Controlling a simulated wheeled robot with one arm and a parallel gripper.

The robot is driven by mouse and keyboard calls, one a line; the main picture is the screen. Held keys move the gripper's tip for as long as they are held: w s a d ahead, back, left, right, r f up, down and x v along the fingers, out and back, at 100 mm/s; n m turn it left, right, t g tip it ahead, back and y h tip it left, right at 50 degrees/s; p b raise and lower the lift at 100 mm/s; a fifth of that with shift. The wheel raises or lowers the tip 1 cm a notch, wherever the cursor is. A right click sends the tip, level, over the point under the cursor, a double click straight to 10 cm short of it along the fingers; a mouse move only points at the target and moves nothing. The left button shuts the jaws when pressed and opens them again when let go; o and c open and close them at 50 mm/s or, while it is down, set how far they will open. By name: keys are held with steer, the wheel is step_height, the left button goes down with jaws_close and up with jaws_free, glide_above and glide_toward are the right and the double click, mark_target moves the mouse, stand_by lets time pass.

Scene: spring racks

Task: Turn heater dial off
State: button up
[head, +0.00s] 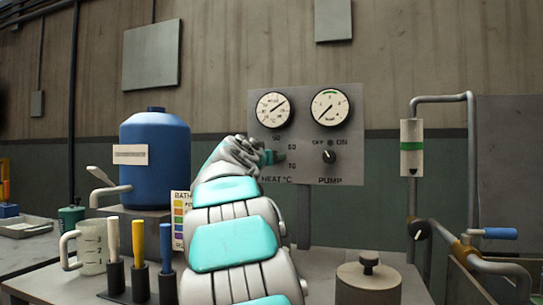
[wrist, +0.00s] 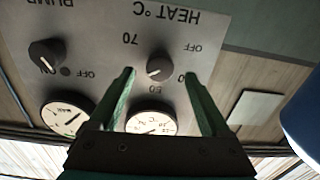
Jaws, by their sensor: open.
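My gripper (wrist: 159,75) is open, with one green finger on each side of the dial and visible space between fingers and knob. In the head view my gripper (head: 268,157) is at the panel's left part and hides most of the dial.
The grey panel (head: 350,105) also carries the pump knob (head: 329,156), which shows in the wrist view (wrist: 45,55), and two gauges above. A blue tank (head: 155,165) stands left of my arm. Pipes (head: 472,150) are at right. A lidded pot (head: 368,285) stands in front.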

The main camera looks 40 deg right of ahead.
steer(key=shift+p+x, duration=0.3)
steer(key=shift+x, duration=1.2)
jaws_close()
